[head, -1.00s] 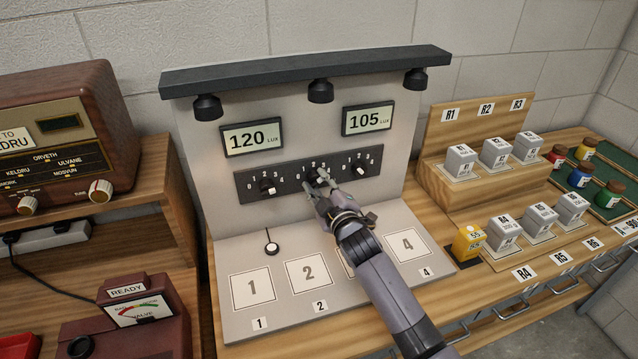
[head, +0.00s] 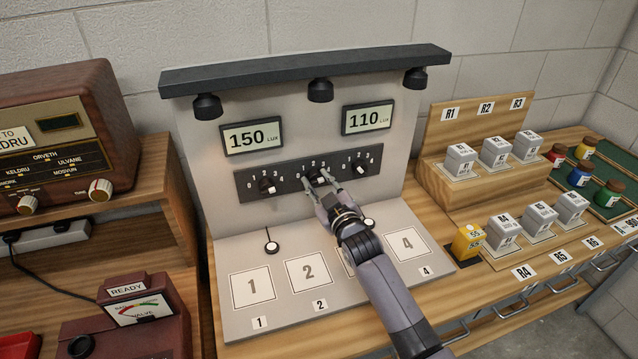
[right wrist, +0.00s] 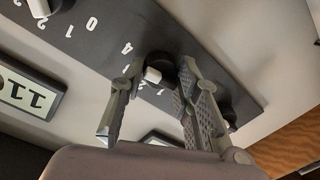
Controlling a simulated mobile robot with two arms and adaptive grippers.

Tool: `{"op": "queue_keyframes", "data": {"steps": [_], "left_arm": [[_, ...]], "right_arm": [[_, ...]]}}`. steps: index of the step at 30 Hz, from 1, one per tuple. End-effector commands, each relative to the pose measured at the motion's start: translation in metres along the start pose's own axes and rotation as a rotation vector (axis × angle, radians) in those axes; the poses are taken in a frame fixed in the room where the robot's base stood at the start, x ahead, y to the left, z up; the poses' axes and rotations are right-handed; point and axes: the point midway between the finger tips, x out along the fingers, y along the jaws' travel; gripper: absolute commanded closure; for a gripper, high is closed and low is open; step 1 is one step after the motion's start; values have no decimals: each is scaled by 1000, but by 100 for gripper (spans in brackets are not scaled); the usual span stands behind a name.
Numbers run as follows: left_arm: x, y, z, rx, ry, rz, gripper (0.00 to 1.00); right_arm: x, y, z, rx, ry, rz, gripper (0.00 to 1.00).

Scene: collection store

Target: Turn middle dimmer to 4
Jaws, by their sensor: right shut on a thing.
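The middle dimmer (head: 318,178) is a black knob with a white mark, on the dark dimmer strip (head: 290,182) of the grey panel. My right gripper (head: 319,186) is shut on this knob, one finger on each side. In the right wrist view the knob (right wrist: 161,70) sits between the two fingers (right wrist: 152,92), its white mark showing. The figures around it are partly hidden by the fingers. The left display (head: 252,136) reads 150 lux and the right display (head: 367,118) reads 110 lux. My left gripper is not in view.
A wooden rack (head: 470,195) with white cubes stands right; a radio (head: 60,140) stands left.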

Motion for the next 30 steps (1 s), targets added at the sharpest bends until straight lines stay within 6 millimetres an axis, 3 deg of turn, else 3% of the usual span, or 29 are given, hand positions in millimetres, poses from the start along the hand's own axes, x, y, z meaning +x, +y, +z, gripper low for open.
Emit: {"op": "queue_keyframes", "data": {"steps": [7,8,16,25,30], "left_arm": [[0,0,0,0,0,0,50],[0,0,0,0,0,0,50],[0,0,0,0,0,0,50],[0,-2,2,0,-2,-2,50],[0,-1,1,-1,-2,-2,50]], "right_arm": [[0,-1,2,2,-4,-2,98],[0,-1,2,2,-4,-2,68],[0,0,1,1,-2,-1,50],[0,0,0,0,-1,0,50],[-11,-1,1,0,-1,0,50]]}}
